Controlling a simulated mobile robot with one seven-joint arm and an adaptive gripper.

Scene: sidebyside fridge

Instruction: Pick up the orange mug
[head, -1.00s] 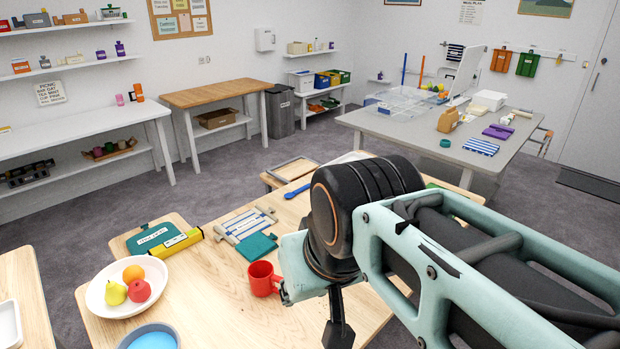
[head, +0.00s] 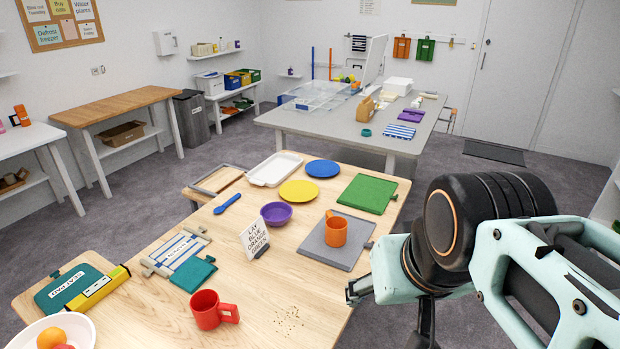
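The orange mug (head: 336,232) stands upright on a grey board (head: 318,244) on the wooden table, with its handle toward the far left. My gripper (head: 354,291) is at the left end of my arm, to the right of the table's middle. In the picture it lies just below and right of the mug, apart from it. Only a small dark part of it shows; the rest is hidden by my arm, so its opening is unclear.
A red mug (head: 207,310) stands at the near left. A small sign (head: 255,238) and a purple bowl (head: 276,213) are left of the board. A green board (head: 367,193), yellow plate (head: 299,192) and blue plate (head: 322,168) lie behind. Bare wood surrounds some crumbs (head: 290,318).

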